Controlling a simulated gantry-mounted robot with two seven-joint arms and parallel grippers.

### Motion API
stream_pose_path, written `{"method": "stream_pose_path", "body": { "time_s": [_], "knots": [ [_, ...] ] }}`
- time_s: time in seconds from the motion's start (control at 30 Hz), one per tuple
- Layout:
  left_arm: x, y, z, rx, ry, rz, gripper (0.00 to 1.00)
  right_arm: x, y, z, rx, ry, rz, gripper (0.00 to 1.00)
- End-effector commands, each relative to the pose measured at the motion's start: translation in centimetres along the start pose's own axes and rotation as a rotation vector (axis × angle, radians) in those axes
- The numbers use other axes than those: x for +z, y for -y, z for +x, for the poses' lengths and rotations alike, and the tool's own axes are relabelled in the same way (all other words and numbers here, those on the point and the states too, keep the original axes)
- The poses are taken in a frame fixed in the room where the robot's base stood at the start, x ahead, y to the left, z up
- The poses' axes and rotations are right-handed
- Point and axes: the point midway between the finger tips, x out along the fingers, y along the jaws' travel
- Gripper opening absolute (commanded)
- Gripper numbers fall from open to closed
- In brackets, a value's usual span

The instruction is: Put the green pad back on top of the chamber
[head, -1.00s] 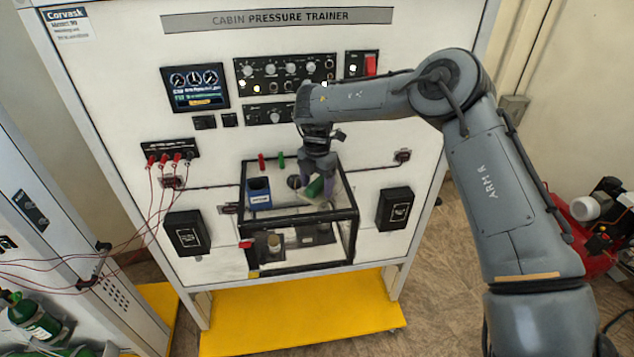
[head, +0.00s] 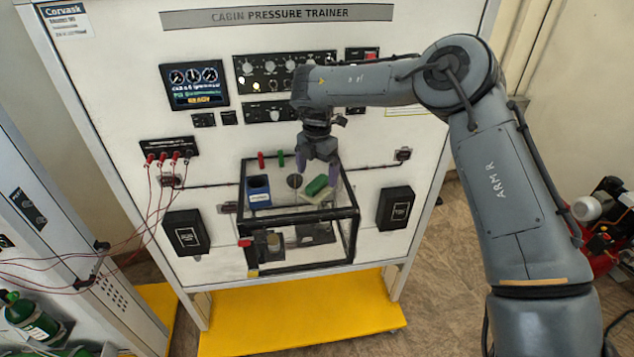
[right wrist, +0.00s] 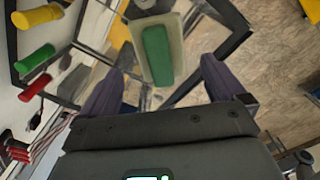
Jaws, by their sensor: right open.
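The green pad (head: 316,186) lies on a pale tray or plate at the top right of the clear, black-framed chamber (head: 352,214). In the right wrist view the green pad (right wrist: 157,55) lies lengthwise on the pale tray (right wrist: 180,62). My right gripper (head: 320,171) is open and empty just above the pad, its purple fingers apart from it. In the right wrist view the open fingers (right wrist: 160,80) stand either side of the pad's near end. My left gripper is not in view.
A blue holder (head: 258,192) stands on the chamber's top left, with a dark round opening (head: 295,181) beside it. Red and green knobs (head: 271,160) project from the panel behind. Black boxes (head: 187,233) flank the chamber. Red cables (head: 150,205) hang at left.

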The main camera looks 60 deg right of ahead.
Motion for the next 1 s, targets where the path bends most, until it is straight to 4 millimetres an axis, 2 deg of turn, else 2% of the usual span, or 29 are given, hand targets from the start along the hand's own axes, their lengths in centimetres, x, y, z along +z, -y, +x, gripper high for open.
{"method": "stream_pose_path", "body": {
  "time_s": [0.03, 0.2, 0.33, 0.4, 0.6, 1.0],
  "knots": [
    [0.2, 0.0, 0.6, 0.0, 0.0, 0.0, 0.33, -0.1, -0.1, -0.9, 0.004, 0.003, -0.001, 0.97],
    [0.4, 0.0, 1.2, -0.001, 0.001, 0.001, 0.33, 0.0, -0.1, -4.1, 0.003, 0.004, 0.001, 0.97],
    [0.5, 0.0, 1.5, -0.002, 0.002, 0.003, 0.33, -0.1, -0.1, -6.1, 0.003, 0.003, 0.0, 0.97],
    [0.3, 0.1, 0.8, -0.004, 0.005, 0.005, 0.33, 0.0, 0.0, -7.2, 0.001, 0.001, 0.001, 0.97],
    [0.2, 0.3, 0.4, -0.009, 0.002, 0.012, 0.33, 0.0, 0.0, -8.3, 0.0, 0.0, 0.0, 0.97],
    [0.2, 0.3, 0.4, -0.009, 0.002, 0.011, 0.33, 0.0, 0.0, -8.3, 0.0, 0.0, 0.0, 0.97]
  ]
}}
